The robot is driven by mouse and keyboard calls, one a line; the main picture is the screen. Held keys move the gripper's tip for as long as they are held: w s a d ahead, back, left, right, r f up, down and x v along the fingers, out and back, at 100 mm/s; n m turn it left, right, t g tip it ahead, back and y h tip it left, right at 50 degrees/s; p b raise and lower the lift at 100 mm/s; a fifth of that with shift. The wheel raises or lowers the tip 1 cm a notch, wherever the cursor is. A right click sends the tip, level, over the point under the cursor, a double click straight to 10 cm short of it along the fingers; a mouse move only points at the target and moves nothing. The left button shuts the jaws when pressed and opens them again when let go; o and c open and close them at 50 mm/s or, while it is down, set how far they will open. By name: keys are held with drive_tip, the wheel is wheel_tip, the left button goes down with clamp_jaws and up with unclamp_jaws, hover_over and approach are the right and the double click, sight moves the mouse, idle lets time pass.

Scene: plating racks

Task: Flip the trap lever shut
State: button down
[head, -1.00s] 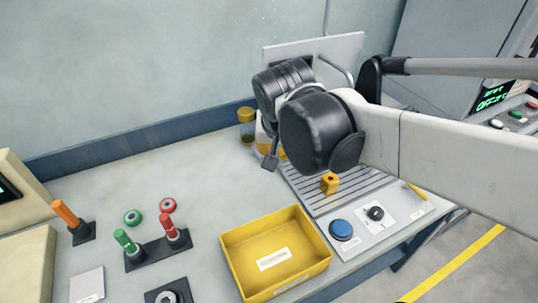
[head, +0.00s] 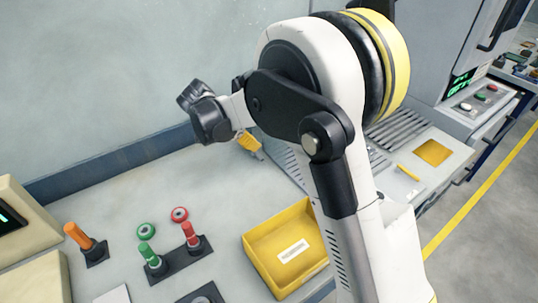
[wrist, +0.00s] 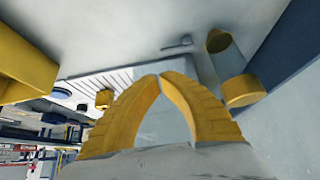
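In the wrist view my gripper (wrist: 160,77) has curved yellow fingers whose tips meet, with nothing seen between them. Beyond the tips, a short grey lever-like piece (wrist: 177,44) stands out against the pale surface; I cannot tell for sure that it is the trap lever, or its position. To its right is a clear tube with yellow ends (wrist: 242,91), apart from the fingers. In the head view my arm covers much of the back of the bench, and I cannot make out the lever or the fingers clearly there.
A yellow tray (head: 262,246) stands at the front of the bench. Red and green handles (head: 191,236) and an orange handle (head: 78,236) stand at left. A slatted plate (wrist: 95,84) lies left of the fingers in the wrist view. The bench's back left is clear.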

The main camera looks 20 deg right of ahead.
sight(273, 160)
drive_tip(key=b+x, duration=0.3)
drive_tip(key=x, duration=0.7)
drive_tip(key=shift+d+b, duration=0.1)
drive_tip(key=shift+b, duration=0.3)
drive_tip(key=shift+s, duration=0.1)
